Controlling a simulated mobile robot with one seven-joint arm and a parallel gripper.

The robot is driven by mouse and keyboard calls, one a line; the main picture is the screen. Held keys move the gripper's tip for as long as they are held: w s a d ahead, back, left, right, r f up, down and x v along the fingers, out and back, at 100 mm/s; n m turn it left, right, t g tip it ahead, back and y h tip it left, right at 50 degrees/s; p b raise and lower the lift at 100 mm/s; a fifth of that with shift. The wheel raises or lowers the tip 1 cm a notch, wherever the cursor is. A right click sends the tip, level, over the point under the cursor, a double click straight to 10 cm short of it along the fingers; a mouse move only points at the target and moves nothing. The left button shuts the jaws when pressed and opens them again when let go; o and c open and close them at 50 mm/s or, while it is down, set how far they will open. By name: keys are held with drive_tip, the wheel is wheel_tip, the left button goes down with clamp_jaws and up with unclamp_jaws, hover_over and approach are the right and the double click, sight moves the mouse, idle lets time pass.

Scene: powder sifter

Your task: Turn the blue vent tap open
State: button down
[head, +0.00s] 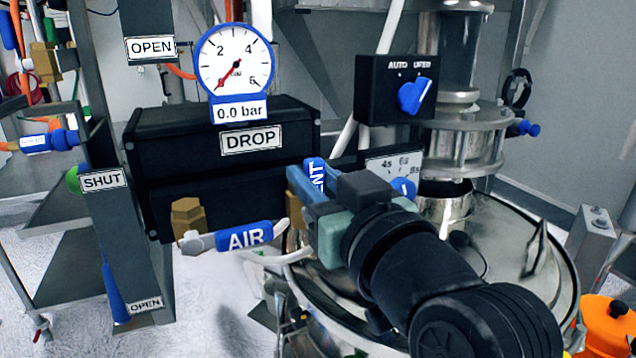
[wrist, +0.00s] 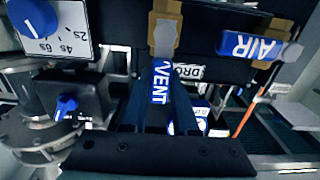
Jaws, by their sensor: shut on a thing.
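The blue vent tap handle shows in the head view (head: 316,174) as a blue strip with the white letters "NT", its rest hidden behind my gripper. In the wrist view the handle (wrist: 158,84) reads VENT and runs from a brass valve body (wrist: 163,35) down between my fingers. My gripper (head: 305,185) is shut on this handle; in the wrist view its two dark fingers (wrist: 160,92) lie on either side of it.
The AIR tap (head: 246,236) sits close to the left of my gripper. A black DROP box (head: 222,165) with a gauge reading 0.0 bar (head: 235,65) stands behind. An AUTO selector box (head: 385,90) and a blue-knobbed timer panel (head: 385,165) are close by. A round steel vessel (head: 530,255) lies under my arm.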

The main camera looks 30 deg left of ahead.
idle(0.4)
drive_tip(key=c, duration=0.7)
unclamp_jaws()
drive_tip(key=b+v, duration=0.2)
drive_tip(key=v, duration=1.1)
drive_tip(key=shift+a, duration=0.1)
